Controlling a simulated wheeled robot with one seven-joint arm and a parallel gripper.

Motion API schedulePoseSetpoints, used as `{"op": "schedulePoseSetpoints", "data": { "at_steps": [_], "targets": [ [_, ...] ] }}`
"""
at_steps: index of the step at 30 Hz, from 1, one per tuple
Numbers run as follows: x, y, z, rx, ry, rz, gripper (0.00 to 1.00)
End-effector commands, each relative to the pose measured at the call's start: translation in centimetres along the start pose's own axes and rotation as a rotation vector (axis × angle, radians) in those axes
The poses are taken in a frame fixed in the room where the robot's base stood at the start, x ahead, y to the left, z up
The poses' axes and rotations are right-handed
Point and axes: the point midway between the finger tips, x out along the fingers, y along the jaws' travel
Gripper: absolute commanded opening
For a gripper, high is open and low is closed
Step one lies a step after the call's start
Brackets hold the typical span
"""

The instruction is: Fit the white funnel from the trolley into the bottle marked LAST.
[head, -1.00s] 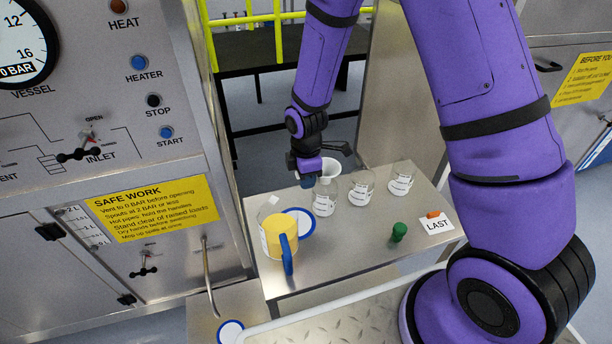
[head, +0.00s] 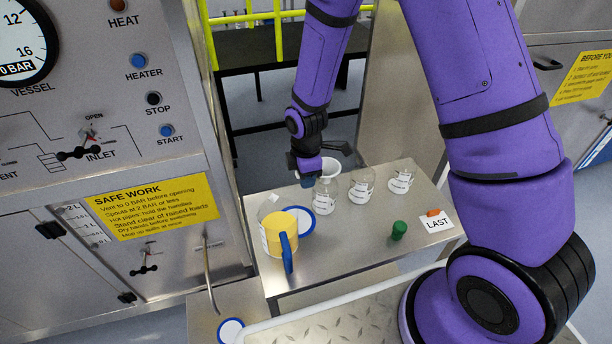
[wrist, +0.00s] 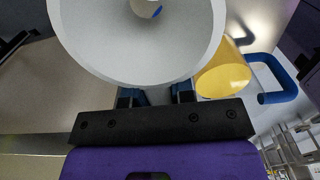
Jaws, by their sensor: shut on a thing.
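The white funnel (head: 331,168) is in my gripper (wrist: 156,97), whose blue fingers are closed on its side below the wide rim. The funnel (wrist: 140,55) fills the top of the wrist view, its opening facing the camera. In the head view it shows just behind or above the left clear bottle (head: 325,199); I cannot tell whether its spout touches that bottle. The middle bottle (head: 361,189) and right bottle (head: 402,179) stand on the trolley (head: 345,245). Bottle labels are too small to read. A card reading LAST (head: 437,223) lies at the trolley's right front.
A jug of yellow liquid (head: 279,236) with a blue handle stands at the trolley's left, beside a blue-rimmed white disc (head: 300,224). A green stopper (head: 399,230) and an orange piece (head: 433,212) sit near the card. The trolley's middle front is clear.

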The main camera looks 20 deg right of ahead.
Motion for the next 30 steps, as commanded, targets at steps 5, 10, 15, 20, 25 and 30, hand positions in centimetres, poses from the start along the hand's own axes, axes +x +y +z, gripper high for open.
{"op": "schedulePoseSetpoints", "data": {
  "at_steps": [5,10,15,20,25,30],
  "targets": [
    [0.0,0.0,0.0,0.000,0.000,-0.001,0.36],
    [0.0,0.0,0.0,0.000,0.000,-0.001,0.53],
    [0.0,0.0,0.0,0.000,0.000,0.000,0.53],
    [-0.9,0.0,0.0,0.000,0.001,0.001,0.53],
    [-3.3,0.1,0.0,0.002,0.001,0.004,0.53],
    [-6.4,0.1,0.0,0.001,0.001,0.004,0.53]
  ]
}}
